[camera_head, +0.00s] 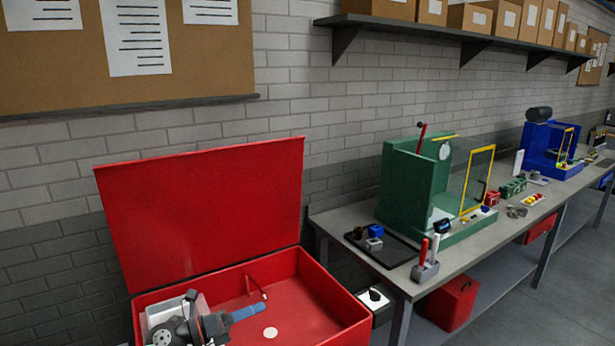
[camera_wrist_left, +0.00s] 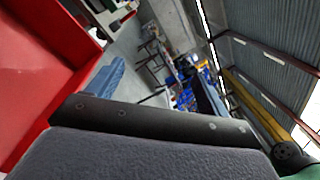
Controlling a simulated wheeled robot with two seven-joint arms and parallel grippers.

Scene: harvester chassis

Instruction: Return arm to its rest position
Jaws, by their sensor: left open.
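My left gripper (camera_head: 238,316) shows at the bottom of the head view, in front of or over the open red box (camera_head: 315,305). Its white and dark grey wrist is at the left and a blue finger-like part points right. It is open, and I see nothing held in it. The left wrist view shows a blue part (camera_wrist_left: 103,82) and a large dark grey surface close to the lens. The red box wall (camera_wrist_left: 45,70) fills the left of that view. My right gripper is in neither view.
The red lid (camera_head: 205,210) stands raised against the brick wall. A grey workbench (camera_head: 440,270) to the right carries a green machine (camera_head: 405,190), a blue machine (camera_head: 545,150), a dark tray and small parts. A shelf of cartons (camera_head: 470,18) hangs above. Open floor (camera_head: 570,290) lies at the right.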

